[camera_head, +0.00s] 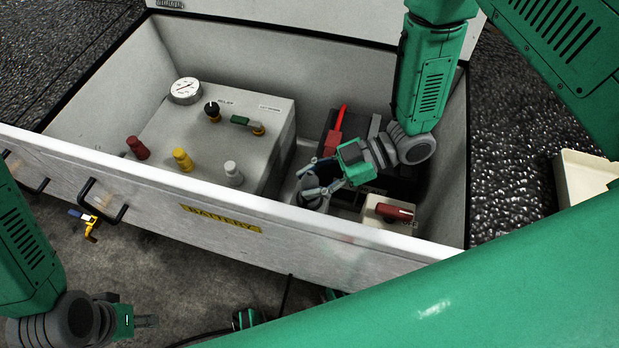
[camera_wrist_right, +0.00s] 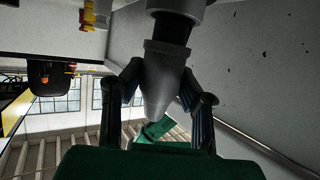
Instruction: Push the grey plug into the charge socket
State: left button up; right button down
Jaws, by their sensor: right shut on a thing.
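The grey plug (camera_wrist_right: 163,75) is a tapered cylinder between the two dark fingers of my right gripper (camera_wrist_right: 162,98) in the right wrist view. The right gripper is shut on it. In the head view my right gripper (camera_head: 322,180) reaches down inside the white bin, beside a grey rounded part (camera_head: 308,190) that it partly covers. In the wrist view a dark band (camera_wrist_right: 172,30) and a grey collar lie beyond the plug; whether this is the charge socket, I cannot tell. My left gripper (camera_head: 147,321) is outside the bin at lower left, empty; its finger gap is unclear.
The bin's front wall (camera_head: 150,185) carries a yellow BATTERY label (camera_head: 222,218). A pale box (camera_head: 215,130) with a gauge, knobs and coloured caps stands left of my right gripper. A red-handled switch (camera_head: 395,212) and a dark block with a red lever (camera_head: 335,135) are close by.

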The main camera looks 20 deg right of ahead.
jog(key=shift+f+b, duration=0.6)
jog(key=shift+f, duration=0.45)
jog(key=c, duration=1.1)
grip_release()
jog(key=shift+d, duration=0.1)
jog(key=v, duration=0.7)
jog(key=shift+d, duration=0.2)
